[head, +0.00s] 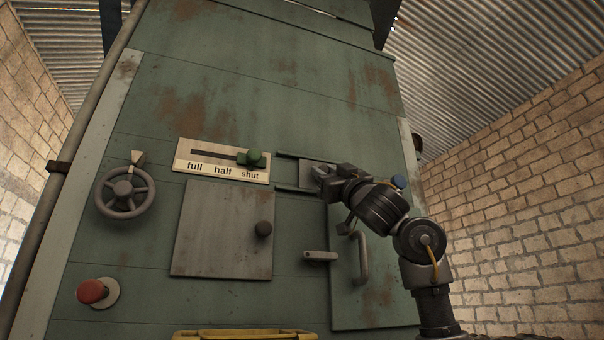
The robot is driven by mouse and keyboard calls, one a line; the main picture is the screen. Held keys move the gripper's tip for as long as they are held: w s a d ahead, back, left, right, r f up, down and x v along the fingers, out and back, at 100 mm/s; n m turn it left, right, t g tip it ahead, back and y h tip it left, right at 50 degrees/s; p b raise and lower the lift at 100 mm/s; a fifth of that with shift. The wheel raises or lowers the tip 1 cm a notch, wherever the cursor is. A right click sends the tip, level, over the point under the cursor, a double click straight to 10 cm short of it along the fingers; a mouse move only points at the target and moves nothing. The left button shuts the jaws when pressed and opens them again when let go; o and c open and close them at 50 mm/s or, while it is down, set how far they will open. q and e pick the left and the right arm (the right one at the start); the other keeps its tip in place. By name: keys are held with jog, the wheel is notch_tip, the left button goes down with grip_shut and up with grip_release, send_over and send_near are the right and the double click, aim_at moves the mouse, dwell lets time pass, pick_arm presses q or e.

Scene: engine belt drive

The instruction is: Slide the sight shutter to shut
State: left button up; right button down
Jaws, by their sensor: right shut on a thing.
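The sight shutter (309,174) is a small grey plate between two dark horizontal rails, right of the labelled slide plate in the head view. A gap shows between the rails to the left of the plate. My right gripper (324,174) is at the plate's right part, with its jaws shut on what appears to be the shutter's handle. The jaws hide the handle and the right ends of the rails. My left gripper is not in view.
A slide plate (196,166) marked full, half and shut has its green knob (251,158) at the right end. A handwheel (124,192), a red button (92,291), a square hatch (215,235) and a door handle (360,258) are on the green casing.

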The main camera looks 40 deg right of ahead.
jog(key=c, duration=1.1)
grip_release()
jog(key=shift+a, duration=0.15)
jog(key=shift+c, duration=0.2)
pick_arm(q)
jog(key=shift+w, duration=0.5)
pick_arm(e)
jog(key=shift+f, duration=0.1)
pick_arm(q)
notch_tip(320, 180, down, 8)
jog(key=b, duration=0.8)
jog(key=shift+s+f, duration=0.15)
pick_arm(e)
jog(key=d+v, duration=0.1)
jog(key=v, duration=0.9)
jog(key=shift+s+a+f, duration=0.2)
jog(key=shift+s+a, duration=0.1)
jog(key=shift+a, duration=0.2)
